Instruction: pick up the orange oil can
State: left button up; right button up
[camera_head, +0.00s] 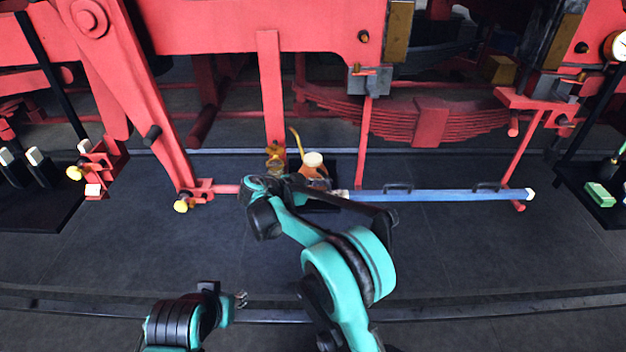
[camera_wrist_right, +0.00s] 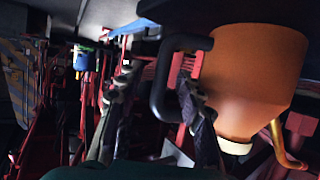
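The orange oil can (camera_head: 317,172) stands behind my right wrist in the head view, with a cream cap and a thin brass spout; its lower part is hidden. In the right wrist view the can (camera_wrist_right: 245,75) fills the right side, appearing upside down, with a black loop handle (camera_wrist_right: 161,85). My right gripper (camera_wrist_right: 157,95) is open at the handle. One finger is on each side of the handle bar, the right one between bar and body, with a gap on the left. My left gripper (camera_head: 240,299) is low in the head view, away from the can; its opening is unclear.
A blue bar (camera_head: 440,194) with black handles lies right of the can. A red upright post (camera_head: 271,90) and a leaf spring (camera_head: 420,118) stand close behind. Dark shelves with small items flank both sides. The dark floor in front is mostly clear.

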aim_at(329, 180)
grip_shut()
jog(key=shift+r, duration=0.1)
jog(key=shift+r, duration=0.2)
notch_tip(329, 180, up, 4)
jog(key=shift+f+p, duration=0.25)
jog(key=shift+p, duration=0.75)
jog(key=s+d+r+p, duration=0.3)
jog(key=s+d+r, duration=0.3)
jog(key=d, duration=0.3)
jog(key=shift+s+d+r, duration=0.3)
jog(key=shift+s+r, duration=0.05)
jog(key=shift+r, duration=0.1)
